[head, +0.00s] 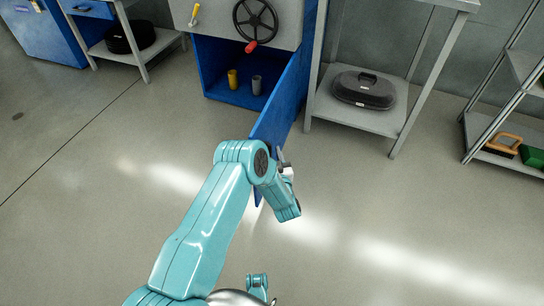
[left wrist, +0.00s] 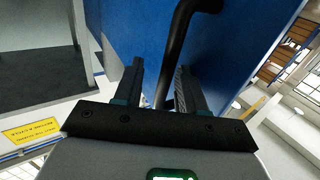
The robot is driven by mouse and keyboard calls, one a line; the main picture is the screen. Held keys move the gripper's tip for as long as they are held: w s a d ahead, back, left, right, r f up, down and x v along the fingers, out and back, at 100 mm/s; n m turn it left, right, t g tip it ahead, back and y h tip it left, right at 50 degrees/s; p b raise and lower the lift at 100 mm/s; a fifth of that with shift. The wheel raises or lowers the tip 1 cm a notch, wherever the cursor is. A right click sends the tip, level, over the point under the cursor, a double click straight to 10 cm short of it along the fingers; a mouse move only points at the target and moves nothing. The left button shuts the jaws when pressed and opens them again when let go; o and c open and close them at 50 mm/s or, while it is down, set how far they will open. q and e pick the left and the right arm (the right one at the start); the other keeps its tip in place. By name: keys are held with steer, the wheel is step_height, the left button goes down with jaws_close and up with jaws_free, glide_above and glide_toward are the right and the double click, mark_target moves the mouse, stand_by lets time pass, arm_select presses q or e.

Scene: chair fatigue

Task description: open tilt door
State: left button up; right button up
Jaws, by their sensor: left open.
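The blue door (head: 284,98) stands swung open at the right side of the blue cabinet, its panel pointing towards me. In the left wrist view the blue door panel (left wrist: 240,45) fills the upper middle, with a curved black handle (left wrist: 178,50) on it. My left gripper (head: 285,160) is at the near end of the door, partly hidden by its own wrist. In the left wrist view its fingers (left wrist: 160,88) are apart, and the handle runs down between them. I cannot tell whether they touch it. My right gripper is not in view.
Inside the open cabinet (head: 222,60) stand a yellow cup (head: 232,79) and a grey cup (head: 256,84). Above is a grey panel with a black handwheel (head: 256,18). A grey shelf table (head: 365,118) holding a black case (head: 363,90) stands right of the door. The floor in front is clear.

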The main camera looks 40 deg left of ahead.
arm_select(q)
steer(key=shift+s+f, duration=0.1)
steer(key=shift+f, duration=0.05)
steer(key=p+v, duration=0.8)
steer(key=v, duration=0.8)
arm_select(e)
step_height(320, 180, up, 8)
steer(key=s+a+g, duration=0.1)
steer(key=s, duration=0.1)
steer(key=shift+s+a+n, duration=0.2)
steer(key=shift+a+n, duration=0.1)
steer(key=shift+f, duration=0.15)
